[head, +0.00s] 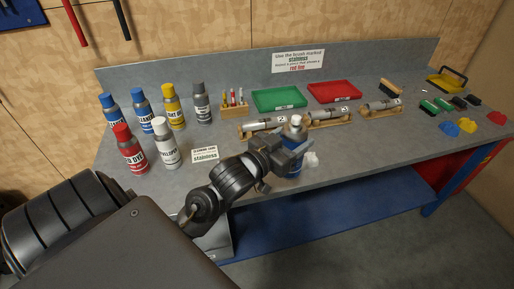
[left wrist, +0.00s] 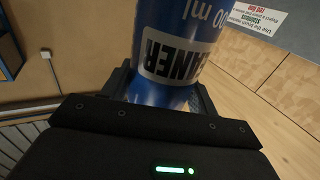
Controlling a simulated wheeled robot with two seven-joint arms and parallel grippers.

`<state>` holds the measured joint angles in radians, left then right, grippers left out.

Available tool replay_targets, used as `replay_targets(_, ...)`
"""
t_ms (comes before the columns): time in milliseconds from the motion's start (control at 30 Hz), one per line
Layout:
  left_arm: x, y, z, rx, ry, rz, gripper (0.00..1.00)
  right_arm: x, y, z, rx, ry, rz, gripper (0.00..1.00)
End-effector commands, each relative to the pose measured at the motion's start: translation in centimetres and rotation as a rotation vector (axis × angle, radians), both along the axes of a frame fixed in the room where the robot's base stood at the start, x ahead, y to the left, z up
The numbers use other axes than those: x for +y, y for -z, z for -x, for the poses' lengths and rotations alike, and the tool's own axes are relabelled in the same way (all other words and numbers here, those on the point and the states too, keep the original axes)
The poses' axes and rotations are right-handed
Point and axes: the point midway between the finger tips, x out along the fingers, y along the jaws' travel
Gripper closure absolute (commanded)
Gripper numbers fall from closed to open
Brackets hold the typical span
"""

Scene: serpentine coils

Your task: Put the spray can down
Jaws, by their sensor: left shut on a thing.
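My left gripper (head: 281,152) is shut on a blue spray can (head: 294,169) with a pale grey top, near the front edge of the workbench (head: 345,157). The left wrist view shows the held blue can (left wrist: 180,45) close up, its white label reading "CLEANER", between the fingers (left wrist: 165,95). The lettering is upside down in that view. The gripper hides the middle of the can in the head view. I cannot tell whether its base touches the bench. My right gripper is not in view.
Several spray cans, among them red (head: 131,152) and white (head: 165,147), stand at the left. A "stainless" card (head: 205,155) lies beside them. Behind are green (head: 279,99) and red (head: 334,91) trays and metal cylinders (head: 329,115) on wooden cradles. Brushes and coloured pieces lie right.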

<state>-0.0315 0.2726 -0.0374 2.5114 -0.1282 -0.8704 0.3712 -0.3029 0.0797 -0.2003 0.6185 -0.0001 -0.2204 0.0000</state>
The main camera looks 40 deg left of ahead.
Motion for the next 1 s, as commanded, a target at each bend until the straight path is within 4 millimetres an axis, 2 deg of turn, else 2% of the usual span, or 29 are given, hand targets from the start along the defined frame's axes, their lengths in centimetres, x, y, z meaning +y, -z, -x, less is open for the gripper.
replay_targets(167,1.2,1.1,-0.2,-0.004,0.001,-0.009,0.76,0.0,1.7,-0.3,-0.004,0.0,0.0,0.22)
replay_targets(233,2.2,1.7,-0.4,-0.004,0.002,-0.013,0.76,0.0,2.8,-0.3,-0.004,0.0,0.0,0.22)
replay_targets(333,4.5,2.5,-0.8,0.0,-0.001,-0.012,0.76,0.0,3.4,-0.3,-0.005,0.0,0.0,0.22)
replay_targets(400,6.2,2.8,-1.1,0.006,-0.003,-0.008,0.76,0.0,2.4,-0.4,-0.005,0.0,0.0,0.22)
replay_targets(533,9.5,4.3,-1.6,0.006,-0.001,-0.003,0.76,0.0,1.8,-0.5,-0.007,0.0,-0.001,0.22)
replay_targets(633,10.9,6.6,-1.8,0.005,-0.001,0.0,0.76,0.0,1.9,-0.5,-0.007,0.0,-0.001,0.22)
replay_targets(800,12.6,8.6,-2.2,0.0,0.002,0.001,0.76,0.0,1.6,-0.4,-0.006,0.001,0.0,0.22)
replay_targets(1000,13.2,9.4,-2.3,-0.003,0.002,-0.001,0.76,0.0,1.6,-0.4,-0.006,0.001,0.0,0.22)
